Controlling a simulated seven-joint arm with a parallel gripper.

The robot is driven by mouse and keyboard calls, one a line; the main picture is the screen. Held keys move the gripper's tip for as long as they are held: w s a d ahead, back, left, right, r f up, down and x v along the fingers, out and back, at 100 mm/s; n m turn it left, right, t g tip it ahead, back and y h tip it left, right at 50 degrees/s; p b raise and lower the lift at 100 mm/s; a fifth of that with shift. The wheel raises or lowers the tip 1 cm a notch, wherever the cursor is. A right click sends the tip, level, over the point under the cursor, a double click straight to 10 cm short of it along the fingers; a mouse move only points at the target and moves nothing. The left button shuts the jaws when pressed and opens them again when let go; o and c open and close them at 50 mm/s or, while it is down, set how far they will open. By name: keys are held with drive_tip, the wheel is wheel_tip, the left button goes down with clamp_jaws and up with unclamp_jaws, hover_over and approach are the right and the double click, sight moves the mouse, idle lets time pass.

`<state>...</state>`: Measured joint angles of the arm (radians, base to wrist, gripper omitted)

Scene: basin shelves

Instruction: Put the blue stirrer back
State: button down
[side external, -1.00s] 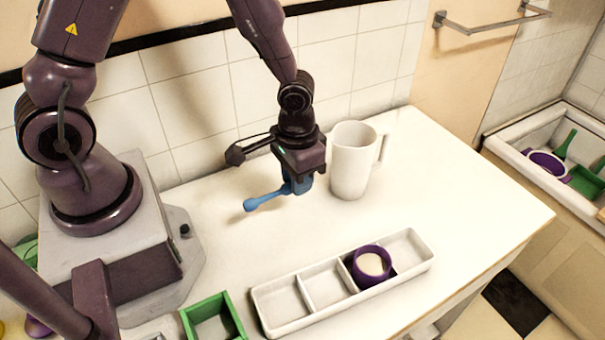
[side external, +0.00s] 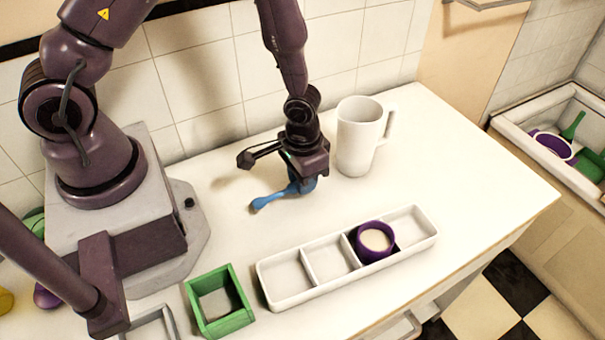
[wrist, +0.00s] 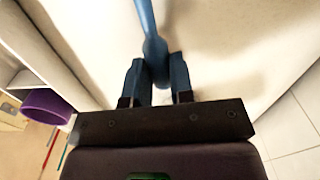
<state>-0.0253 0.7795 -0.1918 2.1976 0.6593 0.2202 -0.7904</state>
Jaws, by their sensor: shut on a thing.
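The blue stirrer (side external: 270,200) is held in my gripper (side external: 304,186), low over the white counter between my base and the white mug.
A white compartment tray (side external: 289,296) lies in front; a purple cup (side external: 372,249) with pale contents sits in it. The cup also shows in the wrist view (wrist: 47,106). A green square box (side external: 222,325) is left of the tray. A basin (side external: 510,127) holds items at right. The counter's right part is clear.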

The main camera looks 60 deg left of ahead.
drive_tip(key=shift+f, duration=1.15)
drive_tip(key=shift+c, duration=2.2)
unclamp_jaws()
drive_tip(key=shift+r, duration=0.15)
drive_tip(key=shift+r, duration=2.85)
drive_tip(key=shift+s+a+r+m+g+y, duration=0.15)
drive_tip(key=shift+s+a+r+m+g, duration=0.2)
drive_tip(key=shift+s, duration=0.25)
drive_tip(key=shift+s+a+r+m+g+y, duration=0.15)
drive_tip(key=shift+s+a+m+g, duration=0.1)
drive_tip(key=shift+s+a, duration=0.25)
drive_tip(key=s+a+r+t, duration=0.1)
drive_tip(key=s+r+t, duration=0.2)
drive_tip(key=r, duration=1.1)
drive_tip(key=s+a+r+t, duration=0.2)
drive_tip(key=s+r, duration=0.3)
drive_tip(key=r, duration=0.8)
drive_tip(key=shift+s+r+n+t, duration=0.3)
drive_tip(key=shift+r+n+t, duration=0.1)
drive_tip(key=shift+t, duration=0.5)
